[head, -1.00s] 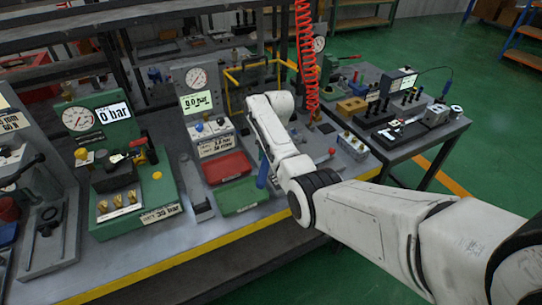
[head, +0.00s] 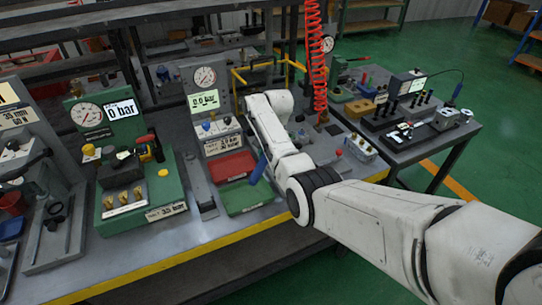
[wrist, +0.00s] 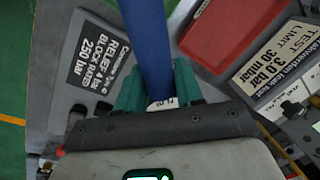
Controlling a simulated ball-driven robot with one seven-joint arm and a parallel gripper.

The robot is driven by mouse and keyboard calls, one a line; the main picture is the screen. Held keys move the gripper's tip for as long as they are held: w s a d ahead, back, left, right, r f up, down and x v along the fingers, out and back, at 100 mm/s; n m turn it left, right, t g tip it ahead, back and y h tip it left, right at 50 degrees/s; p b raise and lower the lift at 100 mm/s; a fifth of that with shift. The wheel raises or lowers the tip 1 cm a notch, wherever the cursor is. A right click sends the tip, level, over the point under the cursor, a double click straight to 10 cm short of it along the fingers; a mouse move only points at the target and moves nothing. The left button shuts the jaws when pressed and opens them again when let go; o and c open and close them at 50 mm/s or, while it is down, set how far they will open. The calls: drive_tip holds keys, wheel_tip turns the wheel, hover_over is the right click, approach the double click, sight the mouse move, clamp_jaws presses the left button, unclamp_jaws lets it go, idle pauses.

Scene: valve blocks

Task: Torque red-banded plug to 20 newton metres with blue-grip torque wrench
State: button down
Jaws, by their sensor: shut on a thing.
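The blue grip of the torque wrench (head: 258,168) shows in the head view beside the red and green trays. It also shows in the wrist view (wrist: 150,45), running up between the teal fingers. My gripper (wrist: 158,92) is shut on this blue grip. In the head view my gripper is mostly hidden behind my own white arm. A small white label with a marking sits on the wrench between the fingers. The wrench's head is out of the wrist view. I cannot make out the red-banded plug in either view.
A grey block plate rated 250 bar (wrist: 95,60) lies left of the wrench in the wrist view. A red tray (head: 230,166) and a green tray (head: 245,197) lie on the bench. A green gauge station (head: 142,197) stands left. A red coiled hose (head: 314,60) hangs behind my arm.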

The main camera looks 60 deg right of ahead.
drive_tip(key=shift+w+m, duration=0.3)
drive_tip(key=shift+w, duration=0.2)
drive_tip(key=shift+r, duration=0.15)
drive_tip(key=shift+s+d+n+p, duration=0.15)
drive_tip(key=shift+s+n+p, duration=0.6)
drive_tip(key=shift+s, duration=0.15)
idle(0.5)
